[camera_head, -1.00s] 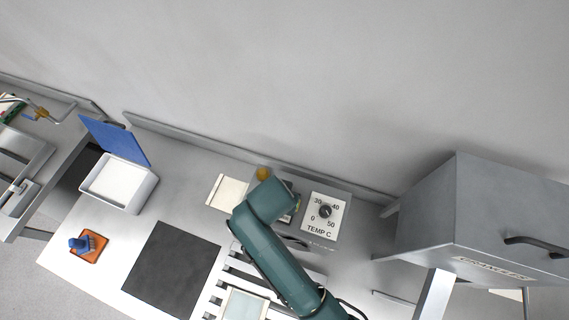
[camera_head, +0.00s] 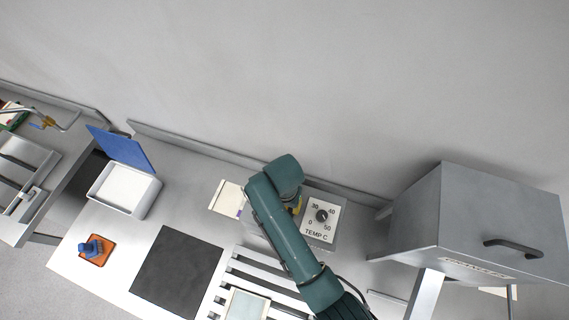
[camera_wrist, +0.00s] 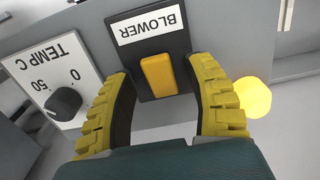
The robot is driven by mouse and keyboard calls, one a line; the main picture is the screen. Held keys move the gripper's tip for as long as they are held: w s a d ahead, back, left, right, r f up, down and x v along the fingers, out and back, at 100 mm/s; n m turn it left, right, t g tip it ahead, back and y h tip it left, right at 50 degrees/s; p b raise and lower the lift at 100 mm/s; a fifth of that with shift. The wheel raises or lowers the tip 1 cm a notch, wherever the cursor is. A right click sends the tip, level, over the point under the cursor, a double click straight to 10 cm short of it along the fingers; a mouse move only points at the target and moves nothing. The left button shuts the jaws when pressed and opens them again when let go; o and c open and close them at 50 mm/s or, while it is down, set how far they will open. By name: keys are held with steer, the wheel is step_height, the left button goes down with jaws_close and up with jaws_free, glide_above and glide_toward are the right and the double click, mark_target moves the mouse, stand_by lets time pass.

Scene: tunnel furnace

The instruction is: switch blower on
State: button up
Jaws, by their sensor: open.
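In the wrist view the blower switch is a yellow rocker (camera_wrist: 159,75) on a dark plate, with a white BLOWER label (camera_wrist: 151,25) that appears upside down. My gripper (camera_wrist: 165,92) is open, its two yellow-padded fingers on either side of the rocker in the picture. I cannot tell whether either finger touches the panel. In the head view my gripper (camera_head: 293,205) is mostly hidden behind my teal arm, just left of the temperature dial, and the switch is hidden there.
The TEMP C dial (camera_head: 321,215) is right beside my gripper; it also shows in the wrist view (camera_wrist: 64,102). A glowing yellow lamp (camera_wrist: 253,97) is by the other finger. A grey furnace box (camera_head: 480,220) stands right. A white box with a blue lid (camera_head: 123,150) stands left.

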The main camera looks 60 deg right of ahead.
step_height(320, 180, up, 12)
stand_by(0.6)
stand_by(0.4)
steer(key=w+a+r+n+t, duration=0.3)
steer(key=w+a+r+t, duration=0.25)
steer(key=w+r, duration=0.3)
steer(key=w+a+r+n+t, duration=0.4)
steer(key=w+a+r+t, duration=0.1)
steer(key=w+a+r, duration=0.3)
steer(key=s+r+n+t, duration=0.2)
steer(key=r+t, duration=0.2)
steer(key=r, duration=0.4)
steer(key=s+a+r+n+t, duration=0.1)
steer(key=s+r+n+t, duration=0.2)
steer(key=r, duration=0.6)
steer(key=s+r+n+t, duration=0.2)
steer(key=r+t, duration=0.2)
steer(key=r, duration=0.4)
steer(key=shift+s+a+r+t, duration=0.15)
steer(key=shift+s+r+t, duration=0.15)
steer(key=shift+s+t, duration=0.1)
